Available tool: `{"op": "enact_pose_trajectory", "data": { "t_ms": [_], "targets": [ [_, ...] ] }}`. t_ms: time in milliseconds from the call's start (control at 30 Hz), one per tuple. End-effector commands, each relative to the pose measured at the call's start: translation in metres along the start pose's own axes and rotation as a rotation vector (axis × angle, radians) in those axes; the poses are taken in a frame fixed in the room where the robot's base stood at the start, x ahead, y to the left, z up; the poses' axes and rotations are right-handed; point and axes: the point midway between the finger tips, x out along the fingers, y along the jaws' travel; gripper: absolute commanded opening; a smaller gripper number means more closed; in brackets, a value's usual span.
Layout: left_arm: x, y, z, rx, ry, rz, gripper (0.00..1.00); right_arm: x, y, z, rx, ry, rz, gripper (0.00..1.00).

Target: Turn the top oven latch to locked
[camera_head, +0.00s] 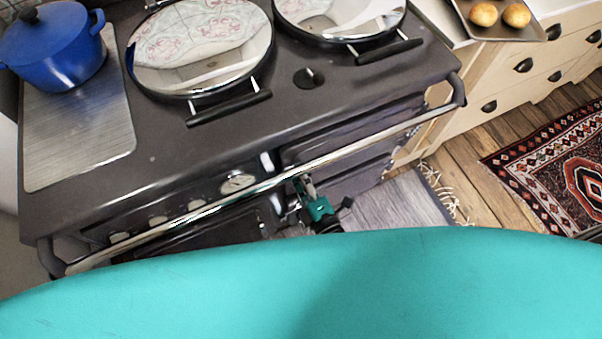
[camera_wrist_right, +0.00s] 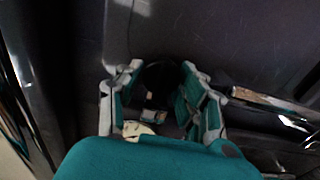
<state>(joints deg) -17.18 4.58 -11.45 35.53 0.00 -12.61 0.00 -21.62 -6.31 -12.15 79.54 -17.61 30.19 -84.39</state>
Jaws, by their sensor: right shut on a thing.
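The dark range cooker (camera_head: 75,205) fills the left and middle of the head view, with oven doors on its front below a chrome rail (camera_head: 330,160). My right gripper (camera_head: 312,205) is at the front of the range, just below the rail. In the right wrist view, my right gripper (camera_wrist_right: 160,75) has its fingers on both sides of a small dark piece, the oven latch (camera_wrist_right: 160,88), close against a dark door panel (camera_wrist_right: 215,35). The gripper is shut on it. The latch is hidden in the head view, and its turn angle is too dark to tell. My left gripper is not in view.
Two round chrome lids (camera_head: 200,55) with black handles lie on the range top. A blue pot (camera_head: 52,45) stands at the left. The rail crosses close to my right gripper. A grey rug (camera_head: 400,205) lies on the wooden floor, beside cream drawers (camera_head: 480,90).

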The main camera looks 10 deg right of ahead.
Motion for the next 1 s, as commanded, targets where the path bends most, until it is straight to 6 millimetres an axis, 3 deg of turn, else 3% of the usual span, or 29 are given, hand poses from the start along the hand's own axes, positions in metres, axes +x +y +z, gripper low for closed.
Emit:
{"op": "enact_pose_trajectory", "data": {
  "t_ms": [533, 567, 700, 733, 1000],
  "targets": [
    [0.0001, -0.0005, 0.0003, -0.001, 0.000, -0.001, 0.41, -0.0005, -0.0010, -0.0004, -0.029, 0.001, -0.002, 0.00],
    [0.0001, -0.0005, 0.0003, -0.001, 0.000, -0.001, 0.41, -0.0005, -0.0010, -0.0005, -0.030, 0.001, -0.002, 0.38],
    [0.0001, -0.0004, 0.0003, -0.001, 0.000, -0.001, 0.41, -0.0005, -0.0009, -0.0003, -0.028, 0.001, -0.002, 0.57],
    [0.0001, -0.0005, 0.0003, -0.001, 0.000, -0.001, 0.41, -0.0005, -0.0009, -0.0003, -0.028, 0.001, -0.002, 0.60],
    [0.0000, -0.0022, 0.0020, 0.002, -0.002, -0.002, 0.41, -0.0012, -0.0006, 0.0000, -0.027, 0.000, -0.001, 0.60]
  ]
}}
